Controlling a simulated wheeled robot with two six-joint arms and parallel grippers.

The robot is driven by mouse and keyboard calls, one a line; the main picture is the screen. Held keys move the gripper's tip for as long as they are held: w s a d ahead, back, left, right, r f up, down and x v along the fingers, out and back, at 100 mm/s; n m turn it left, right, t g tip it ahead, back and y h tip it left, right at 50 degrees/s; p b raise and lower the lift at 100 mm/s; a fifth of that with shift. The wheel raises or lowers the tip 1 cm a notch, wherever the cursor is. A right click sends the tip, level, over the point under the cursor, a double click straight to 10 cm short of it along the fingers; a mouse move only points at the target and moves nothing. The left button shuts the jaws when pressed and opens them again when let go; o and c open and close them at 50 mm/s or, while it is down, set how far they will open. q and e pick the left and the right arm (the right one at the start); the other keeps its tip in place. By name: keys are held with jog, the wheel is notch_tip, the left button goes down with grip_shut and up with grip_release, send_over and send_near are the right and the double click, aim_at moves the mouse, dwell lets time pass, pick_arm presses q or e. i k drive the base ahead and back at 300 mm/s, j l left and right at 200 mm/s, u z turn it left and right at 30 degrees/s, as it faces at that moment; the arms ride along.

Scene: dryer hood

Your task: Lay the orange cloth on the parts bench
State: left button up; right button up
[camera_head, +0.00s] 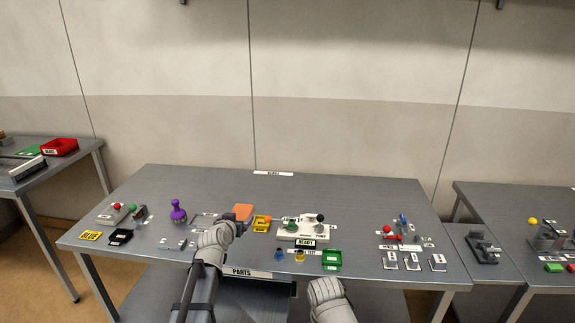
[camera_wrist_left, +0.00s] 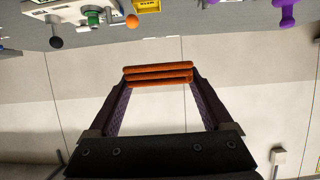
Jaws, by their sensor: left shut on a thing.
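The orange cloth (camera_head: 243,212) is a small folded pad. In the left wrist view the folded cloth (camera_wrist_left: 158,74) shows as stacked orange layers between the two dark fingertips. My left gripper (camera_head: 239,224) is shut on it, with the cloth at the far end of the fingers, over the middle of the parts bench (camera_head: 350,190). The height of the cloth above the bench top is hard to tell. The bench is grey metal with a PARTS label on its front edge. A white link of my right arm shows at the bottom; its gripper is out of view.
A purple knobbed object (camera_head: 178,211) stands left of the cloth. A yellow bin (camera_head: 262,223) and a white fixture (camera_head: 304,229) are close on its right. A green bin (camera_head: 332,260) is near the front edge. The bench's back strip and right-centre are clear.

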aim_at(285, 201)
jog(key=i+j, duration=0.3)
jog(key=i, duration=0.15)
jog(key=i+j, duration=0.35)
jog(key=i, duration=0.15)
jog(key=i+j+z, duration=0.1)
jog(key=z, duration=1.3)
